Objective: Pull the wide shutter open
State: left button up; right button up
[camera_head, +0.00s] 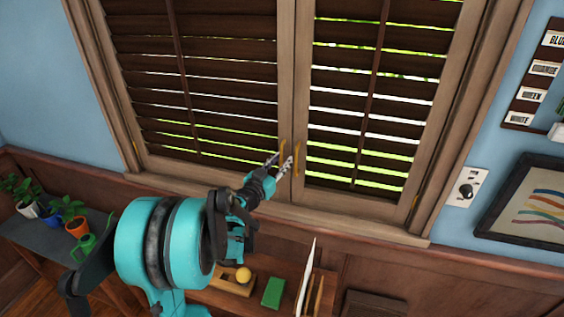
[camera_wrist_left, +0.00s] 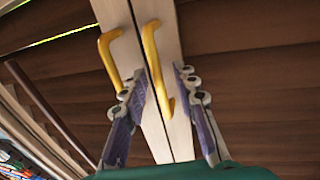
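The wide shutter (camera_head: 200,80) is the left one of a pair of dark slatted shutters with pale wood frames, and it looks closed. Its yellow handle (camera_head: 281,150) is at its lower right edge. My left gripper (camera_head: 280,161) is open at this handle. In the left wrist view, the handle (camera_wrist_left: 155,65) stands between the spread fingers of the gripper (camera_wrist_left: 160,100); I see no firm grip on it. The other shutter's handle (camera_wrist_left: 106,60) is just beside, near one finger. My right gripper is not in view.
The narrower shutter (camera_head: 370,100) adjoins on the right, also looking closed, with its own yellow handle (camera_head: 297,157). Below the window are a yellow ball (camera_head: 243,274) and a green block (camera_head: 273,292). Potted plants (camera_head: 77,227) stand at the left.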

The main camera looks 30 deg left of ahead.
pick_arm(q)
jog(key=shift+w, duration=0.15)
jog(key=c, duration=0.6)
grip_shut()
